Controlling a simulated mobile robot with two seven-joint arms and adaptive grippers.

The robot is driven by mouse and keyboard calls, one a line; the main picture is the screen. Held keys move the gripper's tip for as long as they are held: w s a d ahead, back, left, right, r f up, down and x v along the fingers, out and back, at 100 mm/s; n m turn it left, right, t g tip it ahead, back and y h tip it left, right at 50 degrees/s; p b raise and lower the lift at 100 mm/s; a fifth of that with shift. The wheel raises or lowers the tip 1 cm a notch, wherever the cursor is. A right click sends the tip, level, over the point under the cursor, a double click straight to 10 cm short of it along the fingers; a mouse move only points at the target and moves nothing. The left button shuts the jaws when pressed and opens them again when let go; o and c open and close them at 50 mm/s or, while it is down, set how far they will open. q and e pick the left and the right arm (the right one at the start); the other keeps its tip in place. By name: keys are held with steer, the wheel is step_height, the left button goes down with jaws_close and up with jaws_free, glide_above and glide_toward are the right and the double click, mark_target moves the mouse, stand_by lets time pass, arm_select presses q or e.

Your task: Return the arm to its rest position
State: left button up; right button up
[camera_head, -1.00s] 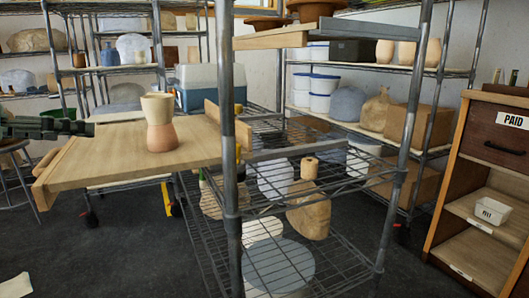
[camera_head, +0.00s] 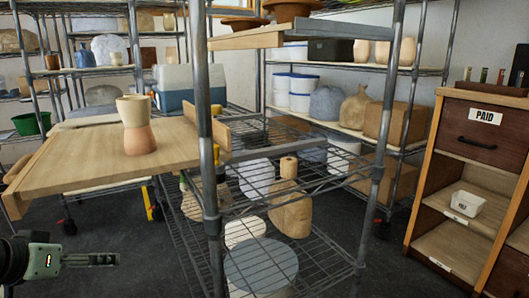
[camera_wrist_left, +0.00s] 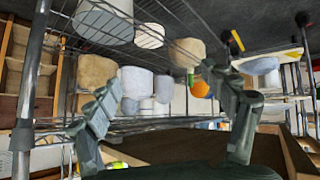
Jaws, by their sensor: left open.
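My left gripper (camera_head: 112,259) is at the lower left of the head view, seen side-on, below and in front of the wooden board (camera_head: 60,178). In the left wrist view its two fingers (camera_wrist_left: 163,85) are spread wide with nothing between them. A two-part clay vessel (camera_head: 136,125), cream above and orange-brown below, stands upright on the board, well apart from the gripper. My right gripper is in neither view.
A wire shelving rack (camera_head: 208,150) with metal posts stands just right of the board. A wooden cabinet (camera_head: 430,180) with a PAID drawer (camera_head: 486,140) is at the right. A blue and white cooler (camera_head: 190,85) sits behind the vessel. Dark floor lies open around the gripper.

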arm_select(q)
steer(key=s+a+f+m+g+y, duration=0.1)
steer(key=s+f+m+g+y, duration=0.2)
steer(key=s+f, duration=0.7)
steer(key=s+f+m+g+y, duration=0.25)
steer(key=s+f, duration=0.45)
steer(key=f, duration=0.5)
steer(key=s+d+f+n+h, duration=0.1)
steer(key=d+f+n, duration=0.1)
steer(key=d, duration=0.3)
steer(key=s+d+f+n+h, duration=0.1)
steer(key=s+d+f+n, duration=0.1)
steer(key=d, duration=0.4)
step_height(320, 180, down, 6)
steer(key=w+g+p, duration=0.1)
steer(key=p, duration=0.2)
steer(key=shift+a+m, duration=0.15)
steer(key=shift+m, duration=0.2)
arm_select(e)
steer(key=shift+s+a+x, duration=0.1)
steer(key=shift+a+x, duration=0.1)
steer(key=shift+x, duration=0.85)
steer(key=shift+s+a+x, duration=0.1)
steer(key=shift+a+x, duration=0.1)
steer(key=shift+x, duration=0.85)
arm_select(q)
steer(key=shift+w, duration=0.1)
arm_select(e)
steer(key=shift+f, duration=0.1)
